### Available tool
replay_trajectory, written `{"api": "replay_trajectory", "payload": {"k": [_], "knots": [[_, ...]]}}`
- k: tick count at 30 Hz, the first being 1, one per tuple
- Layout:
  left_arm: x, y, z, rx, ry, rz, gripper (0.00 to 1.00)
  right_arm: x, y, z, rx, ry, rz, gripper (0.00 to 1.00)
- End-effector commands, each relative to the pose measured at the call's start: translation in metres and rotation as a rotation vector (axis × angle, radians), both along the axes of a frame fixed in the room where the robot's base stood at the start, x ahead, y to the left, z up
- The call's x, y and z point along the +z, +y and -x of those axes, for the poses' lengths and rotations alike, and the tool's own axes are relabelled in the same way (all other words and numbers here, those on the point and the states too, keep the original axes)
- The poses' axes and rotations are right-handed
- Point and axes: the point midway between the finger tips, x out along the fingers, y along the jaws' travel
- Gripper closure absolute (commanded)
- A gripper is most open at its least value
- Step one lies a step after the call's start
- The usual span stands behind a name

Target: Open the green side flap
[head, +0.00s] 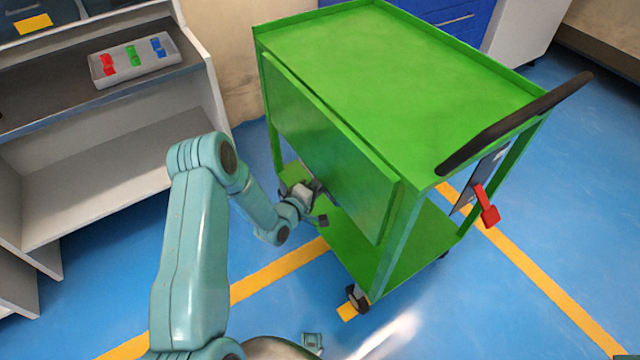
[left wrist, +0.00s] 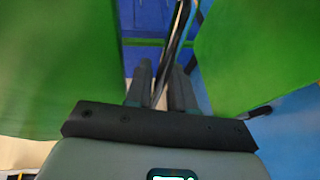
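The green side flap (head: 325,150) hangs down along the near left side of a green cart (head: 410,65), below its top edge. My left gripper (head: 316,203) is low beside the flap's lower edge, above the cart's bottom shelf. In the left wrist view the two dark fingers (left wrist: 160,88) are apart, with large green surfaces on both sides. I cannot tell which of these is the flap. A thin grey bar shows between the fingers; whether they touch it is unclear.
A black handle (head: 515,122) and a red lever (head: 486,206) are at the cart's right end. A shelf unit (head: 110,175) at left holds a tray (head: 135,62) of coloured parts. Blue floor with yellow lines is clear in front.

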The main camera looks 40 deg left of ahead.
Motion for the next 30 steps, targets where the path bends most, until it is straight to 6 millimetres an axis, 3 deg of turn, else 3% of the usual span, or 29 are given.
{"api": "replay_trajectory", "payload": {"k": [3, 5, 6, 17, 23, 30], "knots": [[0.0, -0.001, 0.0, -0.001, 0.0, 0.0, 0.77, 0.0, 0.0, 0.0, 0.0, 0.0, 0.0, 0.57], [0.0, -0.001, 0.0, -0.001, 0.0, 0.0, 0.96, 0.0, 0.0, 0.0, 0.0, 0.0, 0.0, 0.57], [0.0, -0.001, 0.0, -0.001, 0.0, 0.0, 1.0, 0.0, 0.0, 0.0, 0.0, 0.0, 0.0, 0.57], [0.004, 0.004, 0.008, 0.001, 0.029, -0.012, 1.0, 0.008, 0.0, 0.0, 0.0, 0.0, 0.0, 0.57], [0.011, 0.015, 0.033, 0.003, 0.124, -0.05, 1.0, 0.028, 0.0, 0.0, 0.0, 0.0, 0.0, 0.57], [0.028, 0.034, 0.081, 0.002, 0.317, -0.129, 1.0, 0.065, 0.0, 0.0, 0.0, 0.0, 0.0, 0.57]]}}
